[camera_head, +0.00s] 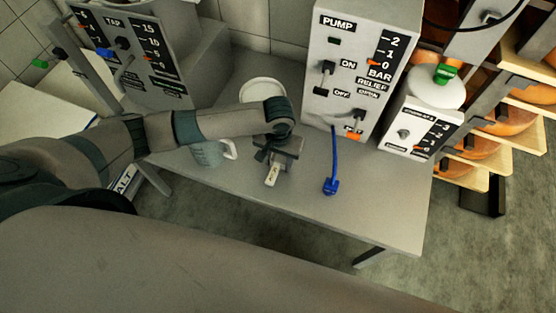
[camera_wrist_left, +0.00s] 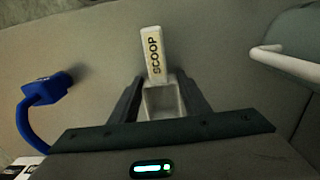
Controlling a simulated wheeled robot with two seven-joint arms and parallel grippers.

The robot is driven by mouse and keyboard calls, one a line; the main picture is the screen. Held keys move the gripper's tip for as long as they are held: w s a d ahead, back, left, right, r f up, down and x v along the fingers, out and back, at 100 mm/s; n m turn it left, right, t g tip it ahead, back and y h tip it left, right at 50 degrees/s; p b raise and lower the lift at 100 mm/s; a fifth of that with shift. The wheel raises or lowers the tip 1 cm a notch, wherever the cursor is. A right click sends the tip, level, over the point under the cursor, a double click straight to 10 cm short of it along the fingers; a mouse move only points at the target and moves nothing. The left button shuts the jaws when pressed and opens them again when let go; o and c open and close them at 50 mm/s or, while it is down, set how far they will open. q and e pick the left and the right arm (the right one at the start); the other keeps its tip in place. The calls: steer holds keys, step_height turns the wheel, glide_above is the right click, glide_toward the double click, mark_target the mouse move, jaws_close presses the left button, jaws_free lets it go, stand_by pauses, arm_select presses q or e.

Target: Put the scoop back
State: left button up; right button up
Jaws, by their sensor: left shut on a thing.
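The scoop (camera_head: 272,176) is a small pale piece with a white block lettered SCOOP. In the left wrist view the lettered block (camera_wrist_left: 154,50) points away from my gripper, and a pale open-topped box-like part sits between the fingers. My left gripper (camera_head: 276,158) is shut on the scoop, over the grey table (camera_head: 385,210). It also shows in the left wrist view (camera_wrist_left: 160,88). I cannot tell whether the scoop touches the table. My right gripper is in neither view.
A grey-blue mug (camera_head: 207,154) stands left of the gripper. A round white vessel (camera_head: 263,89) is behind my forearm. A blue hose (camera_head: 333,160) hangs from the pump panel (camera_head: 345,60) to the right. A box lettered ALT (camera_head: 123,184) is at the left. The table's front right is clear.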

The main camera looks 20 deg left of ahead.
arm_select(q)
steer(key=o, duration=1)
steer(key=shift+f, duration=0.15)
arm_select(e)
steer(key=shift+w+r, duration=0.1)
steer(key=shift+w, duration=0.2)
arm_select(q)
step_height(320, 180, up, 12)
steer(key=shift+r+b, duration=0.15)
steer(key=shift+b, duration=0.4)
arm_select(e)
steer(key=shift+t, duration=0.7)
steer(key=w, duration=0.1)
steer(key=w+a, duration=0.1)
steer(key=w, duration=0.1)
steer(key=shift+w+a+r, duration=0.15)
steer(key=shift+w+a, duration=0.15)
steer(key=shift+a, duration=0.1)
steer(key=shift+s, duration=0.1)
